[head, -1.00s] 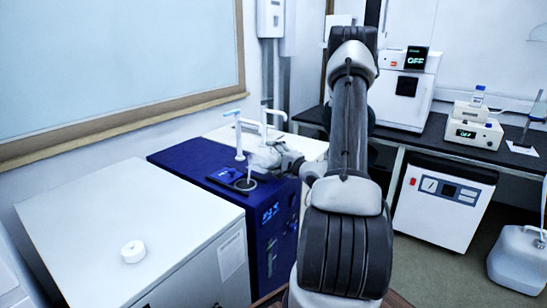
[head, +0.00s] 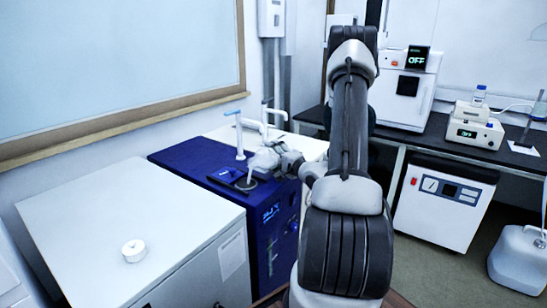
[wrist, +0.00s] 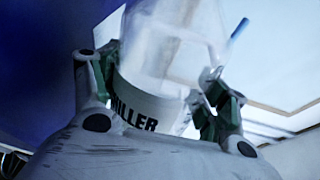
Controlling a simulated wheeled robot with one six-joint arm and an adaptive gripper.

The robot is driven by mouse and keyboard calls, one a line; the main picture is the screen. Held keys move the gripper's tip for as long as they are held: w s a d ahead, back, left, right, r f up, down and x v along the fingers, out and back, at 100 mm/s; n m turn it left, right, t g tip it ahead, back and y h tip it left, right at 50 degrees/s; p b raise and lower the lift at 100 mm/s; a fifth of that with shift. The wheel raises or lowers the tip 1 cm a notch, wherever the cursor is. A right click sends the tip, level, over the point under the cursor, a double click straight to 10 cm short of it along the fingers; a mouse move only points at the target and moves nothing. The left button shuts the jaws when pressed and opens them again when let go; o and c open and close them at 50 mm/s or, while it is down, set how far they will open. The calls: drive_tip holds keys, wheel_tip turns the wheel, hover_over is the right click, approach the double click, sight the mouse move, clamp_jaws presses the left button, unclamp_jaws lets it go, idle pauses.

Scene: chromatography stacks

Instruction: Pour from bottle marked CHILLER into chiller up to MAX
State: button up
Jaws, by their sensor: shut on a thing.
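The chiller (head: 190,165) is the dark blue box at the left middle of the head view, with a small dark recessed filler area (head: 225,176) on top. My gripper (wrist: 155,95) is shut on a translucent white bottle (wrist: 165,45), around its labelled part. The label (wrist: 140,108) reads "ILLER", with its start hidden by a finger. In the head view the bottle (head: 264,160) is tilted over the chiller's top, its mouth end low at the filler. I cannot make out the liquid level or the MAX mark.
A white cap (head: 134,250) lies on the white cabinet (head: 90,225) in front of the chiller. A blue-handled white tap (head: 239,135) stands close behind the bottle. A dark bench (head: 430,140) with instruments stands at the right.

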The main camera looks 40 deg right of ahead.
drive_tip(key=shift+a+r+n, duration=0.1)
drive_tip(key=shift+n, duration=0.2)
idle(1.0)
idle(1.2)
drive_tip(key=shift+d+r+m, duration=0.15)
drive_tip(key=shift+m, duration=0.45)
drive_tip(key=shift+d+r+m, duration=0.15)
drive_tip(key=shift+m, duration=0.45)
drive_tip(key=r+m, duration=0.2)
drive_tip(key=m, duration=0.1)
drive_tip(key=shift+y, duration=0.3)
drive_tip(key=shift+f, duration=0.1)
drive_tip(key=shift+d, duration=0.1)
